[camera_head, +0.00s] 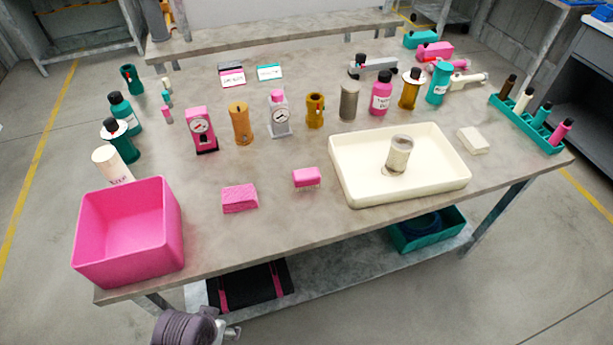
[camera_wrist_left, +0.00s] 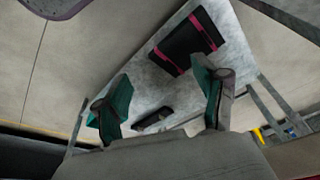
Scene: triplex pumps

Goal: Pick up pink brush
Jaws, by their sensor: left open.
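A pink brush (camera_head: 306,177) with bristles on its underside lies on the grey workbench (camera_head: 275,220) near its front edge, left of the cream tray. A pink sponge-like block (camera_head: 240,198) lies to its left. My left arm shows at the bottom edge of the head view, in front of and below the bench top, well apart from the brush. In the left wrist view my left gripper (camera_wrist_left: 162,78) has its two green-padded fingers spread with nothing between them. The brush does not show in that view. My right gripper is not in view.
A pink bin (camera_head: 128,232) stands at the front left corner. The cream tray (camera_head: 400,197) holds a small jar (camera_head: 399,155). Gauges, bottles and cylinders stand behind the brush. The lower shelf bears a black and pink case (camera_head: 250,287) and a teal crate (camera_head: 428,235).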

